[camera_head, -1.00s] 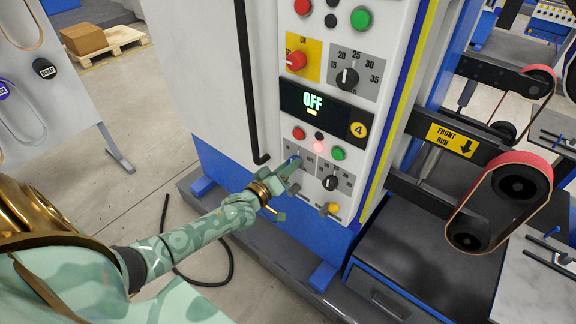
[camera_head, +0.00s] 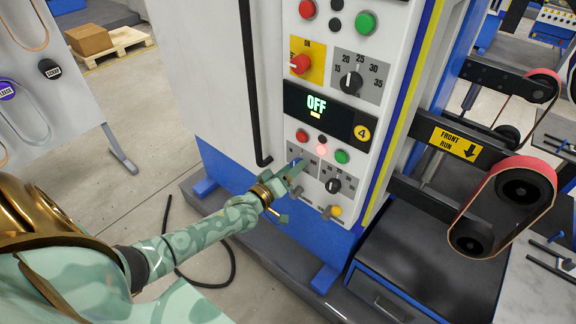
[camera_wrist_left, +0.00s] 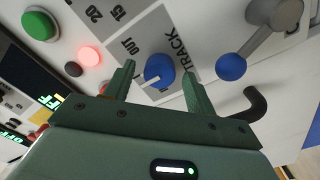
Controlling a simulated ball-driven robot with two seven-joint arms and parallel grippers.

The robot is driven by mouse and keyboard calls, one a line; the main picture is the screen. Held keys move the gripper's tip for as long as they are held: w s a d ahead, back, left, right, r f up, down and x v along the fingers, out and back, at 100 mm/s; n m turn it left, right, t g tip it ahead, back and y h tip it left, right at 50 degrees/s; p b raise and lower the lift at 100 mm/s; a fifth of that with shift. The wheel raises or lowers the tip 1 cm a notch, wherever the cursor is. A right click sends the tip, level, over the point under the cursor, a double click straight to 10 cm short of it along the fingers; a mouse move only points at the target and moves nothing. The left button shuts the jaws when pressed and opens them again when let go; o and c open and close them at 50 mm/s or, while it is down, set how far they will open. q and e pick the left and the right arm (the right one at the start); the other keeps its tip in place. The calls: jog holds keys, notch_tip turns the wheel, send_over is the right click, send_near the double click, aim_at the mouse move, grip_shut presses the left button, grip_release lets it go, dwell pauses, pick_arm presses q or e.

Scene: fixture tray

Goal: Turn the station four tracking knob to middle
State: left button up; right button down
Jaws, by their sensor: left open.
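The station four panel carries a yellow badge marked 4 (camera_head: 362,132) beside a display reading OFF (camera_head: 316,105). The tracking knob (camera_wrist_left: 158,72) is blue with a pale pointer mark and sits on a grey plate lettered TRACK and OUT in the left wrist view. My left gripper (camera_wrist_left: 160,80) is open, with one finger on each side of the knob; I cannot tell whether they touch it. In the head view my left gripper (camera_head: 291,191) is at the panel's lower left and mostly hides the knob. My right gripper is not in view.
A black dial (camera_head: 333,185) sits right of the tracking plate. A green button (camera_head: 342,156) and a lit red lamp (camera_head: 321,149) are above. A yellow knob (camera_head: 335,211) is below. Sanding belts (camera_head: 505,205) stand at right.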

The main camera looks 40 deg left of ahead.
pick_arm(q)
jog(key=s+a+p, duration=0.1)
jog(key=s+p, duration=0.2)
jog(key=s, duration=1.3)
jog(key=shift+s+a+f, duration=0.15)
jog(key=shift+a, duration=0.1)
